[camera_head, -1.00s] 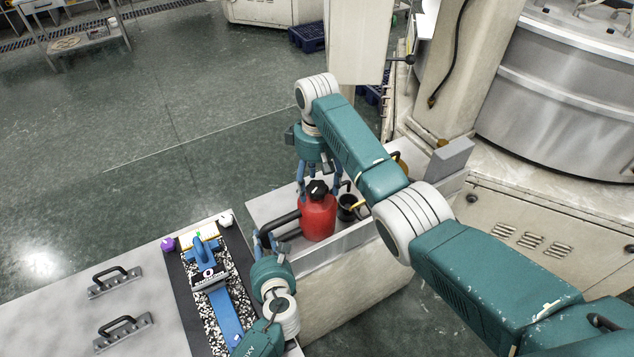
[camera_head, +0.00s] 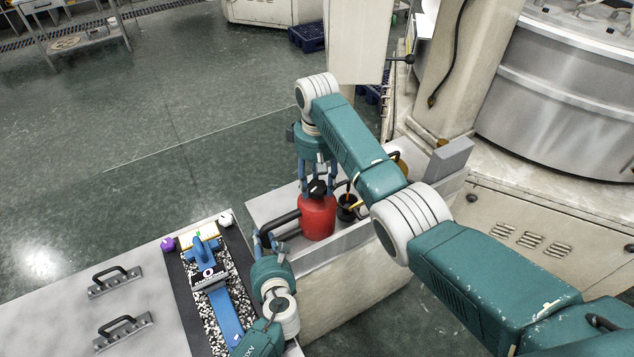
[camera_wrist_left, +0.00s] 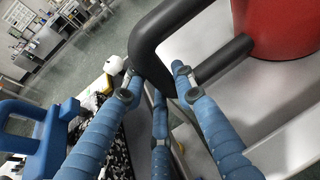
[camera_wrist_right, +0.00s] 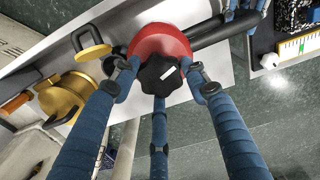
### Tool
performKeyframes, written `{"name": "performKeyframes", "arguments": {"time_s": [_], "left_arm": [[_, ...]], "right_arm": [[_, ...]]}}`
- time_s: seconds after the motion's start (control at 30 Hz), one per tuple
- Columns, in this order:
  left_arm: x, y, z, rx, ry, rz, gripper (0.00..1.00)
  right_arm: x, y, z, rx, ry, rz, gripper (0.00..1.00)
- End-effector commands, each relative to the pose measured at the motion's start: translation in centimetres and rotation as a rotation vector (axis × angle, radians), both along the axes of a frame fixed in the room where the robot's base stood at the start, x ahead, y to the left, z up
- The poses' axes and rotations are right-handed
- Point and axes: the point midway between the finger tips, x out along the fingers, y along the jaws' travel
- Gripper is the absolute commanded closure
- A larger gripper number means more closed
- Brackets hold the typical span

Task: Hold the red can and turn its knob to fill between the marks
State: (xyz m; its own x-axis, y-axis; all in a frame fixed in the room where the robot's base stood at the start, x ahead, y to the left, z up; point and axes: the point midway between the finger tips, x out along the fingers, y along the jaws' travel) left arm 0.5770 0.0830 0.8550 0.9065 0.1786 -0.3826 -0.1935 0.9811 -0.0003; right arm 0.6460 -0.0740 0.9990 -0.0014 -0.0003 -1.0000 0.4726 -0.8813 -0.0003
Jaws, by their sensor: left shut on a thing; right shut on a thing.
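The red can (camera_head: 317,220) stands upright on a light-coloured ledge. Its black knob (camera_head: 318,188) is on top and shows a white mark in the right wrist view (camera_wrist_right: 160,73). My right gripper (camera_head: 318,184) points down from above, shut on the knob. My left gripper (camera_head: 268,240) is shut on the can's thick black handle (camera_wrist_left: 205,68), left of the body. Fill marks and level cannot be made out.
A brass-coloured pot (camera_wrist_right: 66,95) stands further along the ledge. A grey block (camera_head: 450,158) sits at the ledge's right end. A table (camera_head: 60,325) at left holds a blue tool (camera_head: 206,252), a purple ball (camera_head: 168,243) and two handled plates.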

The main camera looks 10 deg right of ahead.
Motion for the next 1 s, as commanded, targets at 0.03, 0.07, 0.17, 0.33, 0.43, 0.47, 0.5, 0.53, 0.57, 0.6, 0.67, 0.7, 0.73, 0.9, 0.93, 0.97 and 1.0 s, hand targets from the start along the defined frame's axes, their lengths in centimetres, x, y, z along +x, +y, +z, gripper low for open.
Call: {"name": "performKeyframes", "arguments": {"time_s": [0.03, 0.07, 0.17, 0.33, 0.43, 0.47, 0.5, 0.53, 0.57, 0.6, 0.67, 0.7, 0.73, 0.9, 0.93, 0.97, 1.0], "left_arm": [[-0.04, -0.07, -0.03, 0.002, 0.0, -0.002, 1.0], [-0.04, -0.07, -0.03, 0.002, 0.0, -0.002, 1.0], [-0.04, -0.07, -0.03, 0.002, 0.0, -0.002, 1.0], [-0.05, -0.06, -0.04, 0.001, 0.001, -0.002, 1.0], [-0.05, -0.05, -0.04, 0.001, 0.001, -0.002, 1.0], [-0.05, -0.05, -0.05, 0.001, 0.001, -0.002, 1.0], [-0.05, -0.05, -0.05, 0.001, 0.001, -0.002, 1.0], [-0.06, -0.04, -0.05, 0.001, 0.001, -0.002, 1.0], [-0.06, -0.04, -0.05, 0.001, 0.001, -0.002, 1.0], [-0.06, -0.04, -0.06, 0.001, 0.001, -0.002, 1.0], [-0.06, -0.03, -0.06, 0.002, 0.001, -0.001, 1.0], [-0.06, -0.02, -0.06, 0.002, 0.001, -0.001, 1.0], [-0.07, -0.02, -0.07, 0.002, 0.001, -0.001, 1.0], [-0.08, 0.0, -0.08, 0.002, 0.001, -0.001, 1.0], [-0.08, 0.0, -0.08, 0.002, 0.001, -0.001, 1.0], [-0.08, 0.01, -0.08, 0.002, 0.001, -0.001, 1.0], [-0.07, 0.01, -0.08, 0.002, 0.001, -0.001, 1.0]], "right_arm": [[0.15, 0.1, 0.1, 0.003, -0.005, -0.034, 0.82], [0.16, 0.09, 0.11, 0.003, -0.005, -0.056, 0.82], [0.17, 0.06, 0.12, 0.003, -0.005, -0.126, 0.82], [0.21, 0.0, 0.14, 0.002, -0.007, -0.233, 0.82], [0.22, 0.02, 0.15, 0.002, -0.007, -0.283, 0.82], [0.22, 0.01, 0.15, 0.002, -0.007, -0.296, 0.82], [0.23, 0.0, 0.15, 0.002, -0.008, -0.31, 0.82], [0.23, -0.01, 0.16, 0.002, -0.008, -0.321, 0.82], [0.24, -0.02, 0.16, 0.002, -0.008, -0.33, 0.82], [0.24, -0.02, 0.17, 0.002, -0.008, -0.339, 0.82], [0.24, -0.03, 0.17, 0.002, -0.008, -0.352, 0.82], [0.24, -0.03, 0.17, 0.002, -0.008, -0.358, 0.82], [0.24, -0.03, 0.17, 0.002, -0.008, -0.361, 0.82], [0.24, -0.05, 0.17, 0.001, -0.007, -0.367, 0.82], [0.24, -0.04, 0.18, 0.002, -0.008, -0.367, 0.82], [0.24, -0.05, 0.18, 0.002, -0.008, -0.367, 0.82], [0.24, -0.05, 0.17, 0.001, -0.007, -0.367, 0.82]]}}
